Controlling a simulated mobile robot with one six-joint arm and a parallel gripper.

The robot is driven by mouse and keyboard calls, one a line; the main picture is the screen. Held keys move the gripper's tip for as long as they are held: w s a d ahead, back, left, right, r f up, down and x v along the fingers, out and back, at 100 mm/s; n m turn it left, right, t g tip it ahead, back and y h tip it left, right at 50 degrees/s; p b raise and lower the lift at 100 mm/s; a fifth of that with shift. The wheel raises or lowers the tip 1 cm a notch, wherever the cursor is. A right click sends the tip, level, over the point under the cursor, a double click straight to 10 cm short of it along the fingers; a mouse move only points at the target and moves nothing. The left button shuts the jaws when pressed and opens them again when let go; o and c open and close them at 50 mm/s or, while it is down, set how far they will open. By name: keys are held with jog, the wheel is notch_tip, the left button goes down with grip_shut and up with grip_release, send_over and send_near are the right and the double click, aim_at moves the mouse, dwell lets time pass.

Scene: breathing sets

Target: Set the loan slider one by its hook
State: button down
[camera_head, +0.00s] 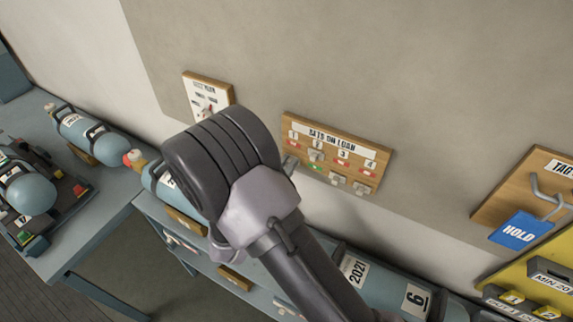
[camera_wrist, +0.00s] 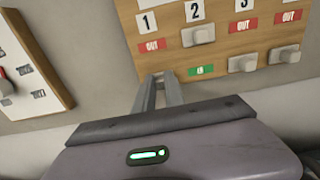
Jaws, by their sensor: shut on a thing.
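The wooden "SETS ON LOAN" board (camera_head: 336,131) is on the wall and fills the top of the wrist view (camera_wrist: 222,63). My gripper (camera_wrist: 159,80) is at the board's lower left, under the number 1 and its red OUT label (camera_wrist: 152,45). It is shut on slider one, which is mostly hidden between the fingertips. Slider two (camera_wrist: 198,36) is up, with green IN showing below. Slider three (camera_wrist: 242,64) and another slider (camera_wrist: 285,58) are down, with red OUT above them. Part of the tag board (camera_head: 513,190) shows at right, with a blue HOLD tag (camera_head: 518,231) by a hook.
A smaller wall board (camera_head: 207,92) with a red pointer is left of the loan board. Air cylinders (camera_head: 85,132) lie on the benches below. A yellow panel (camera_head: 552,255) is at lower right. Bare wall (camera_head: 430,90) surrounds the loan board. My arm hides part of the bench.

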aim_at(293, 142)
notch_tip(293, 142, up, 6)
jog(key=p, duration=0.2)
jog(key=shift+f+p, duration=0.1)
jog(key=shift+p, duration=0.25)
jog(key=c, duration=1.4)
grip_release()
jog(key=shift+f, duration=0.1)
jog(key=v, duration=1.7)
jog(key=shift+s+b, duration=0.2)
jog(key=shift+b, duration=0.1)
